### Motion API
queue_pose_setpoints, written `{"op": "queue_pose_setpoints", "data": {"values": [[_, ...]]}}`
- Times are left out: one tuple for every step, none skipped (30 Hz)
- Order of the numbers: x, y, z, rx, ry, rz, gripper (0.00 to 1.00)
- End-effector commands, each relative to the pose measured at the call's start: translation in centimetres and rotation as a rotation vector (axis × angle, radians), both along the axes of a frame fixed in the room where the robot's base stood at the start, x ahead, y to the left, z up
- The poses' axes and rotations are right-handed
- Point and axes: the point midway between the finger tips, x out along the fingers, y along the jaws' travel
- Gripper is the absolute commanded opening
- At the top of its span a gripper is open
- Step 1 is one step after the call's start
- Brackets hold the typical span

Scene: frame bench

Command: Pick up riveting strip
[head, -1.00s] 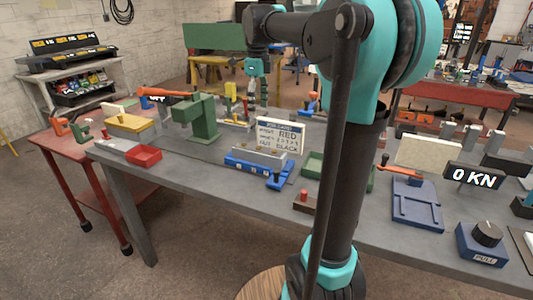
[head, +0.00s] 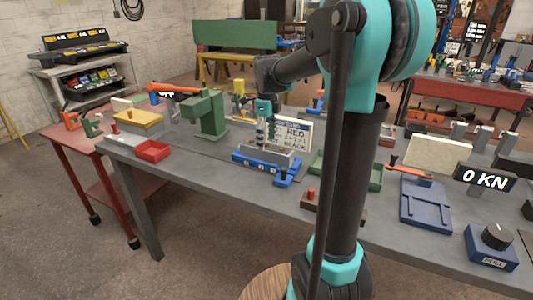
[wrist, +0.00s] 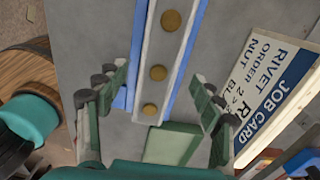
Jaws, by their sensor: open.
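The riveting strip, a long pale grey bar with brass round heads, sits in a blue fixture on the grey bench. In the wrist view the strip (wrist: 167,50) runs up from the centre, with blue fixture edges (wrist: 190,38) beside it. In the head view the strip (head: 272,155) is partly hidden by my gripper, and the blue fixture (head: 250,163) shows below it. My gripper (wrist: 161,75) is open and empty, one finger on each side of the strip's near end in the picture. In the head view my gripper (head: 266,138) is over the fixture; its exact height is unclear.
A white job card (head: 296,133) stands just behind the fixture; it is close to the right finger in the wrist view (wrist: 275,85). A green press (head: 210,115) and red tray (head: 153,151) are to the left. A pale green block (wrist: 172,145) lies below the strip's end.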

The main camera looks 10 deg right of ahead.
Motion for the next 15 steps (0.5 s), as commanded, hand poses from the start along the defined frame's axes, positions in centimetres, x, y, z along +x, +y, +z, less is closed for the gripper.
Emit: {"op": "queue_pose_setpoints", "data": {"values": [[-0.1, 0.1, -0.8, 0.000, 0.000, 0.001, 0.67], [-0.1, 0.1, -1.3, 0.000, 0.000, 0.001, 0.67], [-0.1, 0.1, -1.9, 0.000, 0.000, 0.000, 0.67], [-0.1, 0.1, -2.3, 0.000, 0.000, 0.000, 0.67], [-0.1, 0.1, -2.6, 0.000, 0.000, 0.000, 0.67], [-0.1, 0.1, -3.0, 0.000, 0.000, 0.000, 0.67], [-0.1, 0.1, -3.2, 0.000, 0.000, 0.000, 0.67], [-0.1, 0.1, -3.4, 0.000, 0.000, 0.000, 0.67], [-0.1, 0.1, -3.6, 0.000, 0.000, 0.000, 0.67], [-0.1, 0.1, -3.6, 0.000, 0.000, 0.000, 0.67], [-0.1, 0.1, -3.7, 0.000, 0.000, 0.000, 0.67], [-0.1, 0.1, -3.7, 0.000, 0.000, 0.000, 0.67], [-0.1, 0.1, -3.7, 0.000, 0.000, 0.000, 0.67], [-0.1, 0.1, -3.7, 0.000, 0.000, 0.000, 0.67], [-0.1, 0.1, -3.7, 0.000, 0.000, 0.000, 0.67]]}}
